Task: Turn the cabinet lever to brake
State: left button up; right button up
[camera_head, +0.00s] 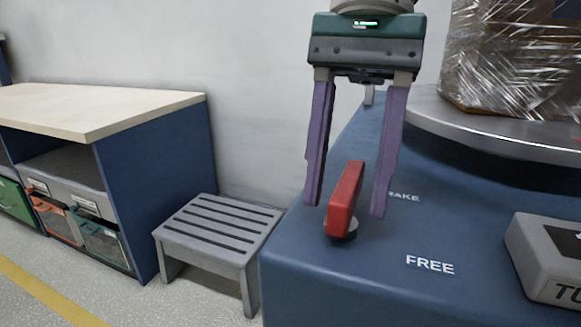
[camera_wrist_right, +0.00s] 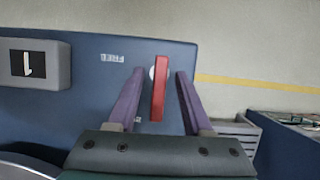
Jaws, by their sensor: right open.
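The red lever (camera_head: 346,195) sits on a round grey pivot (camera_head: 341,230) on top of the blue cabinet (camera_head: 315,270). Its bar runs from the pivot toward the back in the head view. The white word FREE (camera_head: 430,264) is to the right of the pivot. The word BRAKE (camera_head: 405,197) is farther back, partly hidden by a finger. My right gripper (camera_head: 345,207) is open, its purple fingers on either side of the lever. The right wrist view also shows the lever (camera_wrist_right: 159,90) between the fingers, with gaps on both sides. My left gripper is not in view.
A grey block (camera_head: 545,255) with lettering stands on the cabinet at right. Behind it, a round grey platform (camera_head: 500,135) bears a plastic-wrapped load (camera_head: 510,60). A grey slatted step (camera_head: 215,232) stands left of the cabinet, beside a workbench (camera_head: 95,108).

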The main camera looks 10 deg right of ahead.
aim_at(352, 167)
jog(key=p+v, duration=0.4)
jog(key=v, duration=0.4)
jog(key=shift+r, duration=0.25)
jog(key=shift+w+d+r+p, duration=0.25)
jog(key=shift+w+r+p, duration=0.1)
jog(key=shift+r, duration=0.3)
jog(key=shift+a, duration=0.1)
